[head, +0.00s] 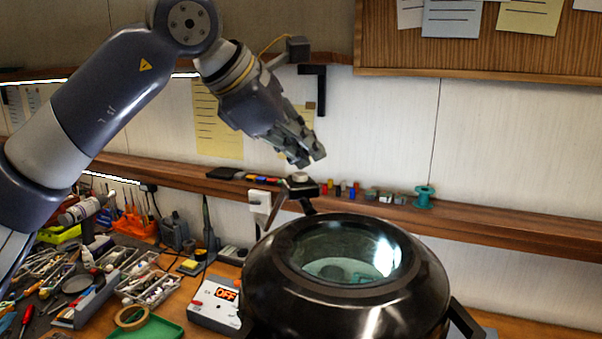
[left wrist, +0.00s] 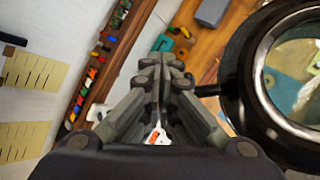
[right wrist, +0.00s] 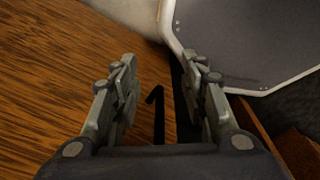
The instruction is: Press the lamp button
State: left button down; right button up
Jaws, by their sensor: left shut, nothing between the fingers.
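The lamp (head: 262,270) is a large black magnifier head with a round glass lens, in the front middle of the head view. Its rim also shows at the right of the left wrist view (left wrist: 240,87). A pale round button (head: 299,177) sits on a black bracket behind the lamp head. My left gripper (head: 306,160) is shut and empty, pointing down just above the button; a small gap seems to show. In the left wrist view its closed fingers (left wrist: 162,62) hide the button. My right gripper (right wrist: 158,62) is open and empty, away from the lamp.
A grey box with an orange "OFF" display (head: 226,294) stands left of the lamp. A wooden shelf (head: 480,222) with small coloured parts and a green spool (head: 424,197) runs behind. Tools and trays crowd the bench at left. A grey panel (right wrist: 245,40) lies beyond my right gripper.

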aim_at(304, 175)
pick_arm(q)
jog(key=shift+f, duration=0.15)
jog(key=shift+f+b, duration=0.35)
jog(key=shift+b, duration=0.05)
dwell(0.4)
jog(key=shift+r, duration=0.1)
jog(key=shift+r+p, duration=0.65)
jog(key=shift+p, duration=0.05)
jog(key=shift+r, duration=0.25)
jog(key=shift+r, duration=0.1)
notch_tip(304, 175, up, 6)
jog(key=p, duration=0.5)
